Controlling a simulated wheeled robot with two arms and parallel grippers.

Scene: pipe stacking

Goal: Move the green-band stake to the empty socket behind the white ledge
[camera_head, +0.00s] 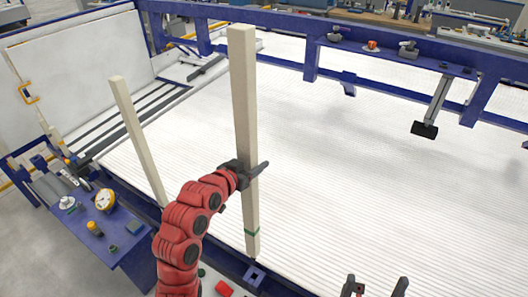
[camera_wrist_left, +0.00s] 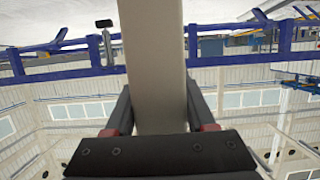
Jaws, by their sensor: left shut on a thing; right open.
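The green-band stake (camera_head: 244,100) is a long pale square post, roughly upright, with a green band near its lower end. My left gripper (camera_head: 246,176) is shut on it below its middle. In the left wrist view the stake (camera_wrist_left: 154,60) runs up between the two fingers of the left gripper (camera_wrist_left: 160,112). The stake's lower end is close to a blue square socket (camera_head: 254,273) with a dark opening; I cannot tell the exact gap. My right gripper (camera_head: 377,288) is open and empty at the bottom edge; only its fingertips show.
A second pale stake (camera_head: 136,138) stands tilted at the left; my left arm hides part of the area near its base. A wide white ribbed bed (camera_head: 360,180) lies inside a blue frame. A blue side table (camera_head: 128,262) with small tools is at lower left.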

